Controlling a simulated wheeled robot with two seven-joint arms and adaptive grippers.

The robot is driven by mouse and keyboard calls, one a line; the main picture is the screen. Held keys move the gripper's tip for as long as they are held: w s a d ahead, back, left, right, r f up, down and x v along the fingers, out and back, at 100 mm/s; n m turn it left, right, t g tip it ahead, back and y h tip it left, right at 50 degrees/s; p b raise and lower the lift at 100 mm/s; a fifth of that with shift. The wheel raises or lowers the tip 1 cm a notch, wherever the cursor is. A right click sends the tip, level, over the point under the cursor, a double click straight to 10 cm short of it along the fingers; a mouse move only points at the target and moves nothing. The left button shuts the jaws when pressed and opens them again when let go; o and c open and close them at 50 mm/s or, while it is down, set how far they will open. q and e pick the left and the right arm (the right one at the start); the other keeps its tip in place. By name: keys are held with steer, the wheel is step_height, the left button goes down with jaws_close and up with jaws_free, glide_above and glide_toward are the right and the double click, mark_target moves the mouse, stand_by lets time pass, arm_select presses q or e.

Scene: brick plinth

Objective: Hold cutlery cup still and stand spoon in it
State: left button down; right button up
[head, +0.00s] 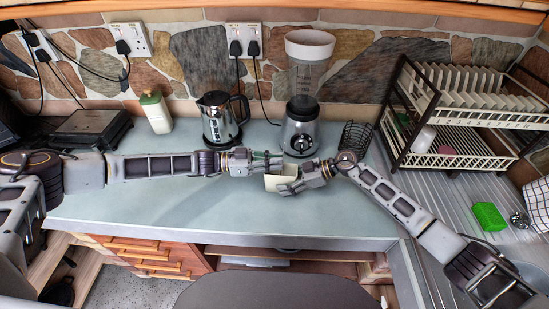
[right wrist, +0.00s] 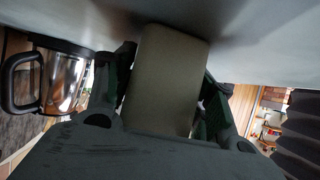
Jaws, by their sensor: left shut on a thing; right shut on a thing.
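The cream cutlery cup (head: 280,184) is near the middle of the counter, partly covered by my right gripper. My right gripper (head: 297,184) is shut on the cup from the right. In the right wrist view the pale side of the cup (right wrist: 166,75) fills the space between the fingers. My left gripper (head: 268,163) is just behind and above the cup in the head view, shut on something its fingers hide. I cannot make out the spoon in either view. I cannot tell whether the cup touches the counter.
A steel kettle (head: 222,120) and a blender (head: 300,125) stand behind the grippers. A black wire holder (head: 355,136) is close behind my right wrist. A dish rack (head: 455,150) and green sponge (head: 489,216) are at the right. The front counter (head: 170,213) is clear.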

arm_select(q)
steer(key=shift+f, duration=0.45)
steer(key=shift+f, duration=0.1)
steer(key=c, duration=1.5)
jaws_free()
steer(key=shift+a, duration=0.2)
steer(key=shift+s+a, duration=0.15)
steer(key=shift+a, duration=1.8)
steer(key=shift+s+a, duration=0.15)
steer(key=shift+a, duration=1.75)
steer(key=shift+s+a, duration=0.15)
steer(key=shift+a, duration=1.8)
